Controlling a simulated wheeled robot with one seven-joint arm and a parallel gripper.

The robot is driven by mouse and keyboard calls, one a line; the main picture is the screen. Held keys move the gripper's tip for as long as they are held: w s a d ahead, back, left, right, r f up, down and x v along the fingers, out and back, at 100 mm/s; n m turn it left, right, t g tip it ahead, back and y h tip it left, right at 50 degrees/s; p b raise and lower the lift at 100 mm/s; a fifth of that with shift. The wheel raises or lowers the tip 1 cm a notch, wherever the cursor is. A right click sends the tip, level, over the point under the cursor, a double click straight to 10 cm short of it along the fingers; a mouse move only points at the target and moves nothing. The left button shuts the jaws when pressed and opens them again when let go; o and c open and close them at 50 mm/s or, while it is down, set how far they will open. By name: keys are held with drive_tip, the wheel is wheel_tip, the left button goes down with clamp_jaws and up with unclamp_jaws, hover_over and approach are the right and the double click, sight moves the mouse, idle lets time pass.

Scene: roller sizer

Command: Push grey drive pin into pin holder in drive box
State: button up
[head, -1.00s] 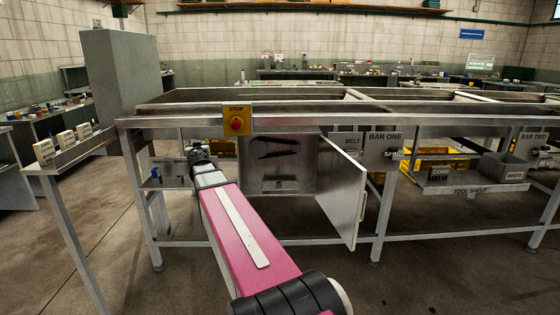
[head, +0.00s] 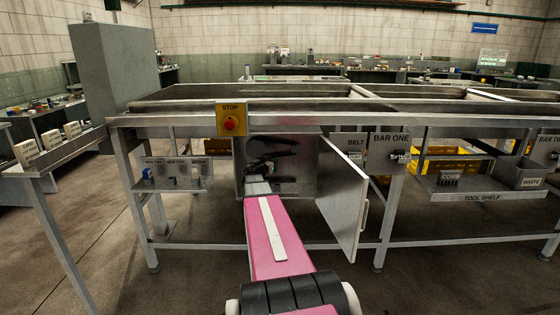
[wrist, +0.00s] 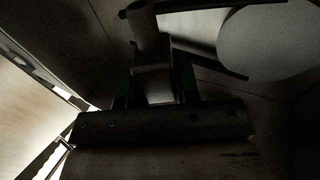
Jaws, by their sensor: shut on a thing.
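The drive box (head: 308,183) is open under the bench, with its grey door (head: 343,200) swung out to the right. My gripper (head: 258,163) is at the left part of the box opening, its tip dark against the interior. In the wrist view my gripper (wrist: 152,88) is shut on the grey drive pin (wrist: 153,62), a blocky body with a round end. Dark bars and a pale disc (wrist: 268,42) lie close beyond it. I cannot pick out the pin holder; my arm and shadow cover much of the box. Whether the pin touches anything is unclear.
A yellow STOP panel (head: 230,121) sits above and left of the box. A shelf (head: 172,186) with small items is left of it. The tool shelf (head: 480,187) with bins is at right. The open door bounds the right side.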

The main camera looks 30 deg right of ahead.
drive_tip(key=d, duration=0.3)
drive_tip(key=shift+s+f+m+g, duration=0.25)
drive_tip(key=shift+f+m+g, duration=0.05)
drive_tip(key=shift+f+g, duration=0.1)
drive_tip(key=shift+a+r, duration=0.1)
drive_tip(key=shift+f, duration=2.9)
drive_tip(key=shift+f, duration=1.9)
drive_tip(key=o, duration=1)
drive_tip(key=shift+c, duration=0.2)
drive_tip(key=v, duration=1.1)
drive_tip(key=shift+f, duration=0.3)
